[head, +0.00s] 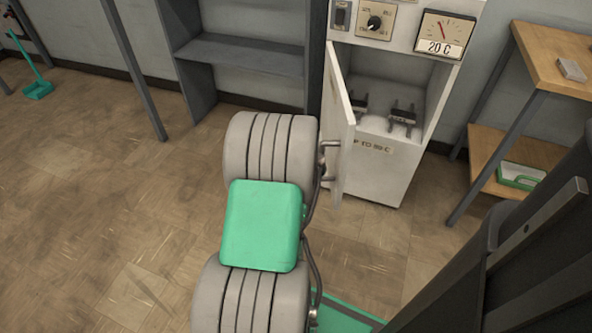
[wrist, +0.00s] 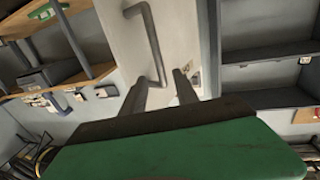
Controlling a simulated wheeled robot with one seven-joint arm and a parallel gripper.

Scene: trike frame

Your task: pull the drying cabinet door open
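The drying cabinet (head: 385,185) is a white box with a dial and a gauge marked 20 C. Its door (head: 338,128) stands open, swung out on the left side, and the inside shows. In the wrist view the pale door (wrist: 185,35) carries a grey bar handle (wrist: 152,40). My gripper (wrist: 160,80) has its two fingers apart, with the handle's lower end showing between them; I cannot tell whether they touch it. In the head view my arm largely hides the gripper beside the door's edge.
Two dark parts (head: 402,113) sit inside the cabinet. A wooden shelf table (head: 545,62) stands right of it, holding a green-and-white box (head: 520,176). A grey shelf unit (head: 240,55) stands left. Brown floor at left is clear up to a green dustpan (head: 38,89).

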